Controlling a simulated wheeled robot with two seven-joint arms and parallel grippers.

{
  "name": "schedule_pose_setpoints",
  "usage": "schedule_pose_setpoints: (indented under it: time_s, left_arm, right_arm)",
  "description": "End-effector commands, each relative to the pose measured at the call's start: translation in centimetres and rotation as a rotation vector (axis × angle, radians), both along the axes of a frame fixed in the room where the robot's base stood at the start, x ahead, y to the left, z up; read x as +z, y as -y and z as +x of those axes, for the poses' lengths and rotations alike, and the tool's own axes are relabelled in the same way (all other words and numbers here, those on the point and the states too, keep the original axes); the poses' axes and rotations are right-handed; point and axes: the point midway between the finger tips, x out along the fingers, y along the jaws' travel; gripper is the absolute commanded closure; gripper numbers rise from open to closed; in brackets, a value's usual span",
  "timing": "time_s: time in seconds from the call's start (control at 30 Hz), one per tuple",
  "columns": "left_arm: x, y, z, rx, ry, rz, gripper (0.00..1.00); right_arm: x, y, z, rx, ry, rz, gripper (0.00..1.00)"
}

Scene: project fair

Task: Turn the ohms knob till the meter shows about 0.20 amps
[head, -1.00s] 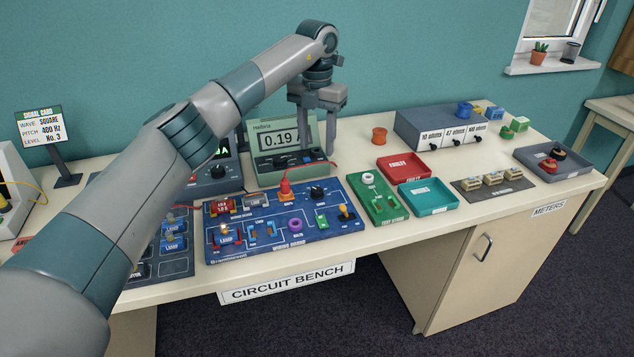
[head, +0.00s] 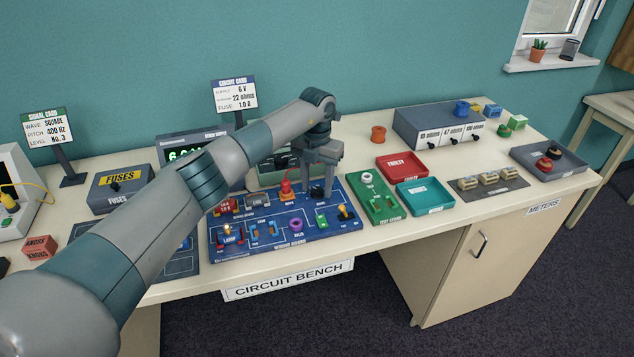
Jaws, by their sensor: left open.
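The blue wiring board (head: 345,226) lies on the bench and carries several coloured parts. My left gripper (head: 317,190) is open and points down at the board's back right, where its fingers are around or just above the black ohms knob. The fingers hide most of the knob, so I cannot tell whether they touch it. The green meter (head: 262,181) stands behind the board. My arm and gripper cover its display, so its reading is hidden. My right gripper is not in view.
A green test stand (head: 384,211), a red tray (head: 402,176) and a teal tray (head: 444,203) lie right of the board. A grey resistor box (head: 404,131) stands behind them. A power supply (head: 183,146) and a card on a post (head: 234,96) stand at the back left.

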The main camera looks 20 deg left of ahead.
Motion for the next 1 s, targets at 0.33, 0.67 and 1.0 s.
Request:
schedule_pose_setpoints:
  time_s: [0.33, 0.67, 1.0]
  left_arm:
    - [-0.1, 0.0, 0.0, 0.0, 0.0, 0.0, 0.7]
    - [-0.2, 0.0, 0.0, 0.021, 0.0, 0.0, 0.97]
    - [-0.1, 0.0, 0.0, 0.166, 0.0, 0.0, 0.97]
  right_arm:
    - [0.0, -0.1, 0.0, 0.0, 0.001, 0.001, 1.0]
    - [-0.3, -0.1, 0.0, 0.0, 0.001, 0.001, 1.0]
    - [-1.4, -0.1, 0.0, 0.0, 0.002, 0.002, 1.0]
